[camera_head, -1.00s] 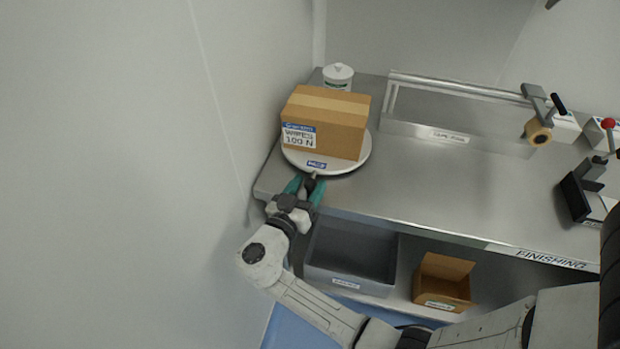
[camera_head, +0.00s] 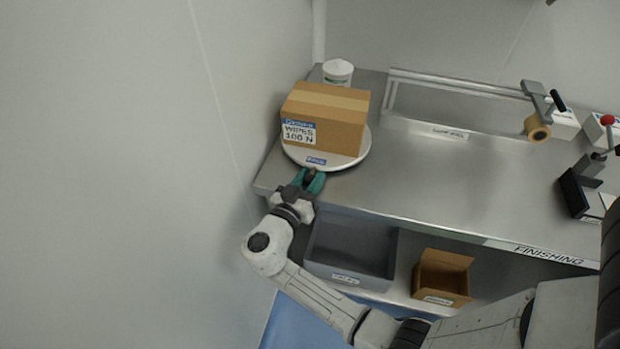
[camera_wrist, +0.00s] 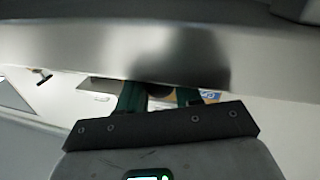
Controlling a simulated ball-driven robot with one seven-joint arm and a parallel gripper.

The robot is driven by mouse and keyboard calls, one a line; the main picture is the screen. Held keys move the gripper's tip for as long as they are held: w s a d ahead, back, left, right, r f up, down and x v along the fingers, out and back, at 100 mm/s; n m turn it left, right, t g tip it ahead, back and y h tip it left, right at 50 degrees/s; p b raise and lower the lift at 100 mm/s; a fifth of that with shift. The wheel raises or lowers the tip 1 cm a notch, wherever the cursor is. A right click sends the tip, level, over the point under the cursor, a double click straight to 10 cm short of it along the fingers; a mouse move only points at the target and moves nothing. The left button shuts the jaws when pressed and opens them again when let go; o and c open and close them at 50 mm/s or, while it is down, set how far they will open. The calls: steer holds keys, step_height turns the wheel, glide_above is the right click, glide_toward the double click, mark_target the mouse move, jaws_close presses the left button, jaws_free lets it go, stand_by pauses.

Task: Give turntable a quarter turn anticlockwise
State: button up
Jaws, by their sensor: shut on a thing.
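The turntable (camera_head: 353,160) is a round white disc on the left end of the steel bench, with a blue label on its front rim. A cardboard wipes box (camera_head: 337,117) sits on it and hides most of its top. My gripper (camera_head: 312,181), with teal fingers, is at the turntable's front edge. It is shut on a small dark knob (camera_head: 311,174) at the rim, mostly hidden by the fingers. In the wrist view the teal fingers (camera_wrist: 160,97) stand either side of a dark round shape (camera_wrist: 158,89).
A white tub (camera_head: 338,72) stands behind the box, near the left wall. A grey bin (camera_head: 350,250) and an open cardboard box (camera_head: 442,277) are on the shelf below. A tape rail (camera_head: 460,85) runs along the back. The bench (camera_head: 440,180) is clear in the middle.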

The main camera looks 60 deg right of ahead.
mark_target(330, 188)
jaws_close()
steer(key=shift+s+d+f+t, duration=0.1)
steer(key=shift+s+f+t, duration=0.05)
steer(key=shift+s+t, duration=0.15)
steer(key=s+n+t+b, duration=0.1)
steer(key=s+d+n+t+y+b, duration=0.1)
steer(key=s+d+n+t+b, duration=0.1)
steer(key=t+b, duration=0.1)
steer(key=shift+s+f, duration=0.25)
steer(key=shift+s, duration=0.15)
steer(key=shift+s+d+r+n+t+y+b, duration=0.15)
steer(key=shift+s+d+n+t+y+b, duration=0.3)
steer(key=shift+n+t+y+b, duration=0.3)
steer(key=shift+s+d+r, duration=0.1)
steer(key=shift+s+r, duration=0.05)
